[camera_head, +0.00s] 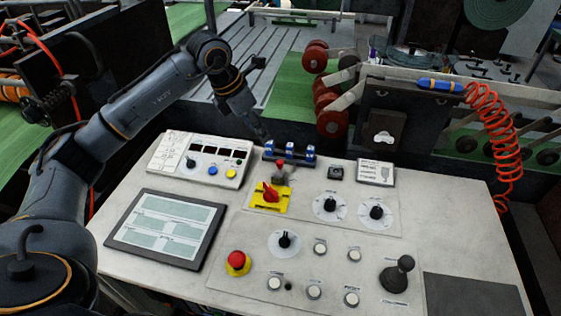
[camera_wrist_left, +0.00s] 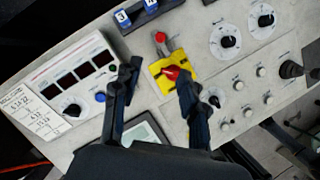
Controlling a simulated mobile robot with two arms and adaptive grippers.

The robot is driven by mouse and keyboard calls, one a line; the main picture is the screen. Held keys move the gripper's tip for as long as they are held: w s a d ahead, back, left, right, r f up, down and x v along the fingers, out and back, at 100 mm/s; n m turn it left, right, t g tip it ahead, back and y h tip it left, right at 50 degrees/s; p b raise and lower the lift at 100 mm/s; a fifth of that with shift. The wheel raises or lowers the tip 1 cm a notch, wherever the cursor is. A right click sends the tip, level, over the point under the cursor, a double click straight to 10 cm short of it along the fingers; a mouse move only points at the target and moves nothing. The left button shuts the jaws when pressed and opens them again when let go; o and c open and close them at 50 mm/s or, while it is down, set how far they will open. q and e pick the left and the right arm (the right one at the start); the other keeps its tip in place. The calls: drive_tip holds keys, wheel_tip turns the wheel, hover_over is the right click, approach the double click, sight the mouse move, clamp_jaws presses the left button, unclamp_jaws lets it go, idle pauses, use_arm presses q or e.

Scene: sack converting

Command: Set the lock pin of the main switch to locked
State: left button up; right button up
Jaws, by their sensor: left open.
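The main switch is a red rotary handle (camera_head: 270,192) on a yellow plate (camera_head: 257,204), near the upper middle of the console. Its lock pin, with a red knob (camera_head: 281,163), stands on a small grey mount just behind the plate. In the left wrist view the red knob (camera_wrist_left: 160,37) shows above the yellow plate (camera_wrist_left: 190,57). My left gripper (camera_head: 265,138) is above the console's back edge, behind the lock pin and apart from it. My right gripper is out of view.
A rail with blue numbered blocks (camera_head: 290,153) stands close behind the lock pin. Black dials (camera_head: 330,205), a red emergency button (camera_head: 237,259), a joystick (camera_head: 397,274) and a tablet-like screen (camera_head: 167,230) surround the switch. A display box (camera_head: 202,158) sits at left.

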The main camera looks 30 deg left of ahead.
use_arm(q)
drive_tip(key=p, duration=0.5)
approach(279, 162)
drive_tip(key=x, duration=0.7)
drive_tip(key=shift+w+f, duration=0.25)
drive_tip(key=shift+f, duration=0.35)
clamp_jaws()
